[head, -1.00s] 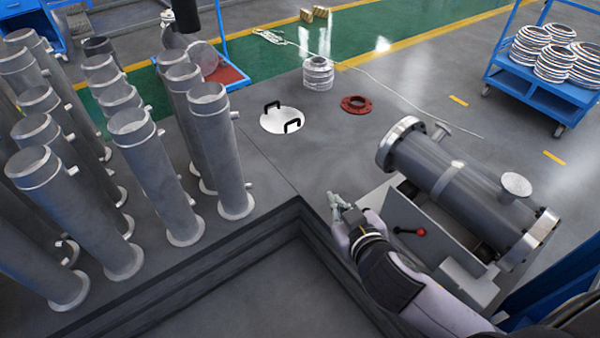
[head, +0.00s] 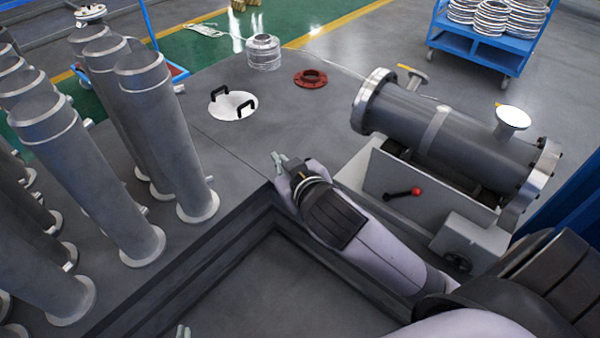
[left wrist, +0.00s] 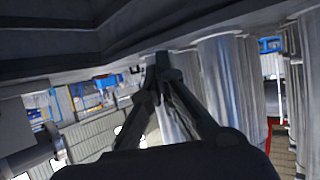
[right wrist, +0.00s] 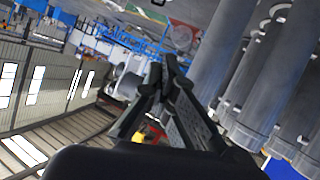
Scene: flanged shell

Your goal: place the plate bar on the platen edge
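I cannot pick out a plate bar or a platen edge for certain. Only the tips of my left gripper (head: 183,331) show at the bottom edge of the head view. In the left wrist view its fingertips (left wrist: 160,66) meet and hold nothing visible.
Several grey flanged pipes (head: 160,125) stand upright on the left. A flanged grey shell (head: 445,125) lies on a grey stand (head: 425,185) at right. A red flange (head: 311,78) and stacked metal rings (head: 264,54) sit behind. A blue cart (head: 480,42) stands at back right.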

